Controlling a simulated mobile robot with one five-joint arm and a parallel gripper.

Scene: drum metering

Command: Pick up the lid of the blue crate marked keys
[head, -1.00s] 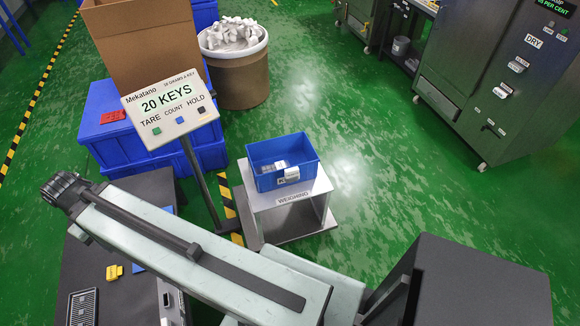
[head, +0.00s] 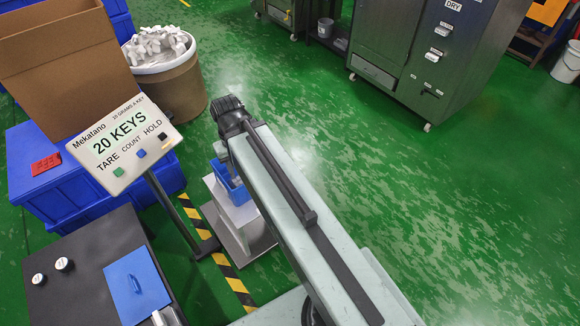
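A flat blue lid (head: 137,285) with a small raised handle lies on a dark table at the lower left. The blue crate (head: 222,178) stands on the white weighing stand, open at the top when seen earlier. My arm now covers most of it, and its label is hidden. My arm reaches from the lower right up to the crate and ends in a dark ribbed joint above it. The fingers of my gripper do not show; they are hidden behind or below the arm. The lid is well to the left of my arm.
A scale display (head: 123,142) on a post reads 20 KEYS, between table and stand. The dark table (head: 75,243) also bears two white-topped knobs. Large blue bins (head: 60,200), a cardboard box and a brown drum (head: 172,92) stand behind. Green floor on the right is clear.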

